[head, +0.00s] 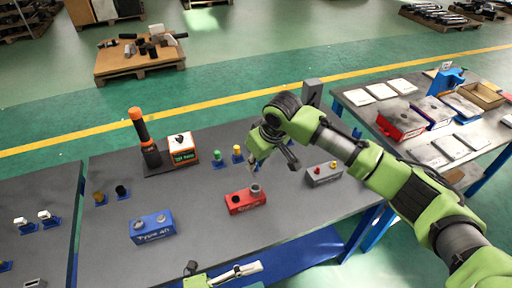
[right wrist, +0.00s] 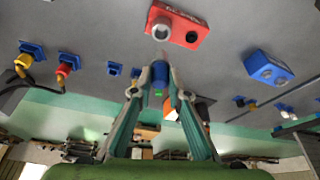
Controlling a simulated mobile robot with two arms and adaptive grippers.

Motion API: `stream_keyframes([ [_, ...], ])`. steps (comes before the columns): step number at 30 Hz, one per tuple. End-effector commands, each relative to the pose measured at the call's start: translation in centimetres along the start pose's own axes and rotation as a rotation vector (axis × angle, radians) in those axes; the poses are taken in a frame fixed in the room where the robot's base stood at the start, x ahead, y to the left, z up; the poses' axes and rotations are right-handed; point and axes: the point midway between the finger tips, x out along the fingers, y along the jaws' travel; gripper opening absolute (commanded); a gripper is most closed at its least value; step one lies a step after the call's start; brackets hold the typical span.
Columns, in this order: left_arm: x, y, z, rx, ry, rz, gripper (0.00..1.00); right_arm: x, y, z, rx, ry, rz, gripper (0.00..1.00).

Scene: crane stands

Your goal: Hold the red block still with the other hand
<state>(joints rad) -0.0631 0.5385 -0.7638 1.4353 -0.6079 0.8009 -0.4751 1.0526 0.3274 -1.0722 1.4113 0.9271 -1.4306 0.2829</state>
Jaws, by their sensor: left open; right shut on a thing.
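The red block (head: 245,203) sits on the dark table near the middle, with lettering on its front and a grey round socket or fitting (head: 255,189) on top. In the right wrist view, the red block (right wrist: 190,28) is at the top centre. My right gripper (right wrist: 160,78) is shut on a small blue cylinder (right wrist: 159,71), apart from the block in that view. In the head view it hangs behind the block, and the cylinder cannot be made out. My left gripper (head: 225,270) is open at the table's front edge, nearer than the red block and not touching it.
A blue block (head: 152,230) stands left of the red one, and a grey block (head: 323,177) stands right. Green and yellow pieces on blue holders, an orange-topped post (head: 138,125) and an orange-dark box (head: 183,150) stand behind. The table around the red block's front is clear.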

Motion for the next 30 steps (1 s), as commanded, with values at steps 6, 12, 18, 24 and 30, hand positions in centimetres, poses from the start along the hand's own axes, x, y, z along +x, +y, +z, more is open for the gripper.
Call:
stream_keyframes([
  [6,-2.3,-3.8,10.7,0.824,0.086,0.181,0.53,0.0,0.0,0.0,0.000,0.001,0.000,0.00],
  [12,-4.8,-6.6,18.7,1.407,0.216,0.388,0.53,0.0,0.0,0.0,0.000,0.001,0.000,0.00],
  [18,-6.7,-8.6,23.3,1.706,0.319,0.528,0.53,0.0,0.0,0.0,0.000,0.001,0.000,0.00],
  [24,-7.0,-9.0,24.7,1.788,0.354,0.570,0.53,0.0,0.0,0.0,0.000,0.001,0.000,0.00],
  [30,-5.2,-7.9,25.0,1.786,0.353,0.569,0.53,0.0,0.0,0.0,0.000,0.001,0.000,0.00],
])
